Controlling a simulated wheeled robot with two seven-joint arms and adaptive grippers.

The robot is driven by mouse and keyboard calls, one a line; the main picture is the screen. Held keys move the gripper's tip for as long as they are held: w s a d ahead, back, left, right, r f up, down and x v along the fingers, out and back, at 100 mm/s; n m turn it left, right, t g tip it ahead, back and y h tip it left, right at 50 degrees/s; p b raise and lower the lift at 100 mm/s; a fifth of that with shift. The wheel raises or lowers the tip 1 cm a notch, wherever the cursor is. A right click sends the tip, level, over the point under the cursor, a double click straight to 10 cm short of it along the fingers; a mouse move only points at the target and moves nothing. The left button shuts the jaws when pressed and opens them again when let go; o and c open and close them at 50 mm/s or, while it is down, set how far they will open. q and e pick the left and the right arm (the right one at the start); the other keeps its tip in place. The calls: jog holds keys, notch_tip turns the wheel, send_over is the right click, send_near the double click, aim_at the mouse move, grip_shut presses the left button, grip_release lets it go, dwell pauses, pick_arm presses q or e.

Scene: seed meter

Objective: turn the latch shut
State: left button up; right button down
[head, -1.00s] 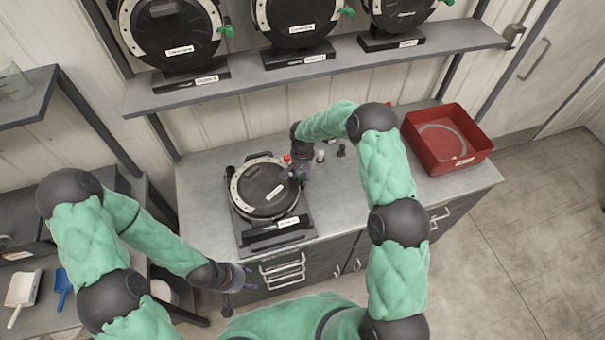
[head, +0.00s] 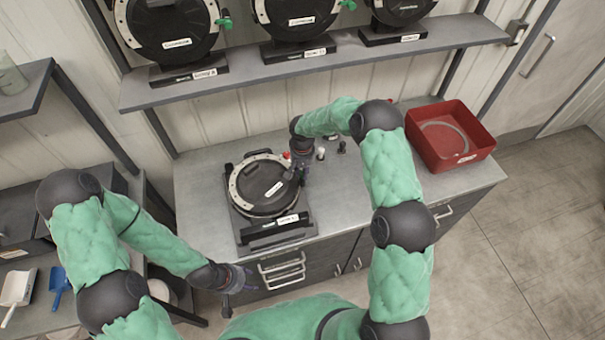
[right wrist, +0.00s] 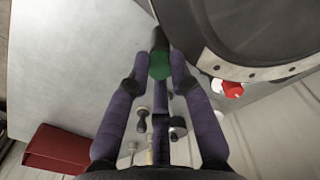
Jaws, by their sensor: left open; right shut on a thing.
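The seed meter (head: 262,184) is a round black disc housing with a pale ring and a white label, lying on a dark base on the counter. Its latch (right wrist: 160,65) is a dark lever with a green end, at the housing's edge in the right wrist view. My right gripper (right wrist: 157,84) is shut on the latch's green end, its purple fingers on either side. In the head view my right gripper (head: 299,172) is at the housing's right side and hides most of the latch. My left gripper (head: 238,280) is open and empty in front of the counter.
A red bin (head: 450,155) stands on the counter's right end. Small fittings (head: 321,154) stand behind my right gripper, and a red knob (right wrist: 232,89) is beside the housing. Three similar meters are on the shelf (head: 225,86) above. The counter's front right is clear.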

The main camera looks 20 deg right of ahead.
aim_at(302, 173)
jog(key=n+b, duration=0.3)
jog(key=shift+f+n, duration=0.15)
jog(key=shift+n, duration=0.25)
jog(key=n+b, duration=0.1)
jog(key=n, duration=0.2)
jog(key=shift+b, duration=0.4)
jog(key=n+b, duration=0.1)
jog(key=n, duration=0.3)
jog(key=shift+n+b, duration=0.45)
jog(key=shift+n, duration=1.85)
jog(key=c, duration=1.1)
grip_release()
jog(key=shift+r, duration=0.2)
notch_tip(302, 173, up, 12)
